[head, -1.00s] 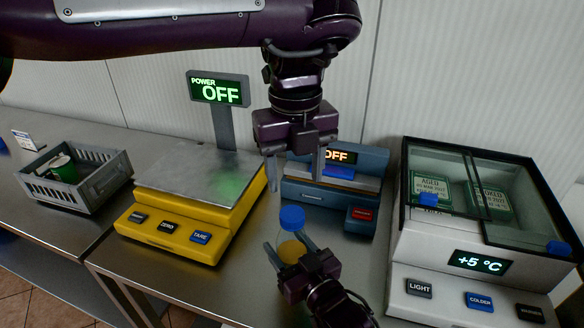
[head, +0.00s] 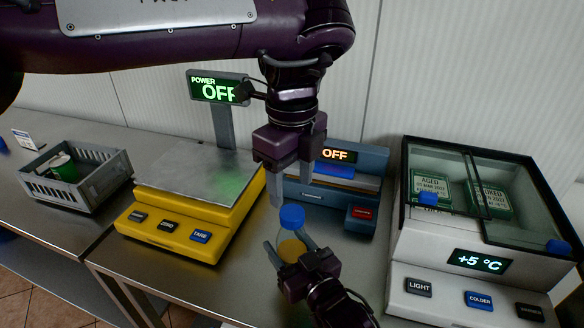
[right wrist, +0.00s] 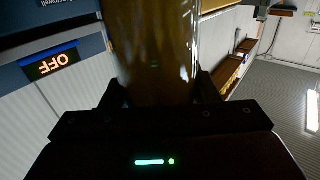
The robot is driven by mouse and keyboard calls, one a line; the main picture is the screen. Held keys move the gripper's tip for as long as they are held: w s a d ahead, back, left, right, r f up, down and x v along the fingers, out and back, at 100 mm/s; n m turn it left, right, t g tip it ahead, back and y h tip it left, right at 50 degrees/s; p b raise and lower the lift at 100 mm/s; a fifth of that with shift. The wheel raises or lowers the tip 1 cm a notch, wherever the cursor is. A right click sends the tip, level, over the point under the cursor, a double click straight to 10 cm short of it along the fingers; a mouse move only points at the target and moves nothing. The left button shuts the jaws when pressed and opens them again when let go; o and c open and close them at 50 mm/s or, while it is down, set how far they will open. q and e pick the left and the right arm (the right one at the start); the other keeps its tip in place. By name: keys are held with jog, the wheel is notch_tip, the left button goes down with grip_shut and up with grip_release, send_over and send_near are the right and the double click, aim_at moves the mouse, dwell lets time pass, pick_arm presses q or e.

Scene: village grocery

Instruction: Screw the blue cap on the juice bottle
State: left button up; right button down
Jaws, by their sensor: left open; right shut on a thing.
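The juice bottle (head: 291,250) stands upright on the steel counter, with orange juice low in it. The blue cap (head: 292,216) sits at the top of the bottle; whether it is threaded tight I cannot tell. My right gripper (head: 290,251) is shut around the bottle's body from the front. In the right wrist view the bottle (right wrist: 155,50) fills the space between the fingers. My left gripper (head: 291,194) points down above and slightly behind the cap. Its fingers are open and empty, apart from the cap.
A yellow scale (head: 170,238) stands left, with a grey crate (head: 105,185) beyond it. A dark blue device (head: 335,208) is close behind the bottle. A white glass-topped cooler (head: 450,290) stands right. Some counter is bare between scale and bottle.

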aim_at(292, 212)
pick_arm(q)
notch_tip(292, 212, down, 6)
jog(key=shift+r, duration=0.1)
dwell(0.4)
jog(key=c, duration=1)
jog(key=shift+c, duration=0.2)
jog(key=m, duration=0.5)
jog(key=o, duration=1.1)
jog(key=shift+r, duration=2.25)
